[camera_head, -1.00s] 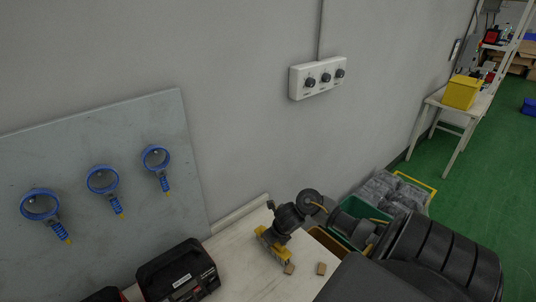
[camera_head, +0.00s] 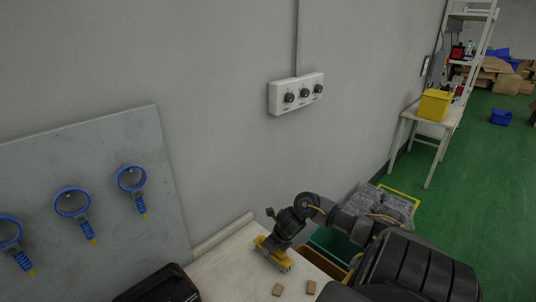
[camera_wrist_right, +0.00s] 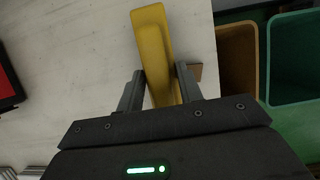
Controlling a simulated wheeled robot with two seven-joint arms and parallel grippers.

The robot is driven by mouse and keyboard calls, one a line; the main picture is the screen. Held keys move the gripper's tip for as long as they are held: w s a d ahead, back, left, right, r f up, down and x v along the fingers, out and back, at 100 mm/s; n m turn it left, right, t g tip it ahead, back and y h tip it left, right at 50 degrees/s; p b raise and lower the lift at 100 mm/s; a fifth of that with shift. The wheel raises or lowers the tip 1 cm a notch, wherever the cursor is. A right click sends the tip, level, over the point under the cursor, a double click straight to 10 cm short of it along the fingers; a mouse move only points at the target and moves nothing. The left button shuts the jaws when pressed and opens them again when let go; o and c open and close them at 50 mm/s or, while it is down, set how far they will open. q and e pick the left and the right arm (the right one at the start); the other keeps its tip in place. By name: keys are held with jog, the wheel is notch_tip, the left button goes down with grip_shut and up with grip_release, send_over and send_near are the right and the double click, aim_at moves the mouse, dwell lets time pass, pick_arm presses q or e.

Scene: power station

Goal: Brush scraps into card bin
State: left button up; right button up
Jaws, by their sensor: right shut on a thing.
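My right gripper (camera_head: 288,236) is shut on the yellow brush (camera_head: 272,256) and holds it at the white table's far right side. In the right wrist view the brush's yellow handle (camera_wrist_right: 152,45) lies between the two fingers (camera_wrist_right: 157,88). Two small brown scraps (camera_head: 277,289) (camera_head: 310,287) lie on the table, nearer me than the brush and apart from it. One scrap (camera_wrist_right: 196,72) shows beside the right finger in the wrist view. A brown-yellow bin (camera_wrist_right: 238,62) stands just off the table's edge, with a green bin (camera_wrist_right: 292,60) beyond it. My left gripper is out of view.
A dark case (camera_head: 160,286) sits on the table at the left. A grey board (camera_head: 110,190) with blue ring tools stands against the wall. Grey bundles (camera_head: 385,204) lie on the floor behind the bins. Bare table (camera_head: 230,272) lies between case and brush.

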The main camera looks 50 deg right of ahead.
jog(key=shift+d, duration=0.15)
jog(key=shift+d, duration=0.1)
jog(key=d, duration=0.1)
jog(key=d+b, duration=0.2)
jog(key=shift+s+d+f, duration=0.1)
jog(key=shift+s, duration=0.15)
jog(key=shift+d+b, duration=0.4)
jog(key=shift+d, duration=0.35)
jog(key=d+b, duration=0.2)
jog(key=d, duration=0.1)
jog(key=shift+s+d, duration=0.1)
jog(key=shift+s, duration=0.1)
jog(key=shift+s+d+r+b, duration=0.1)
jog(key=shift+d+r+b, duration=0.1)
jog(key=shift+d+b, duration=0.5)
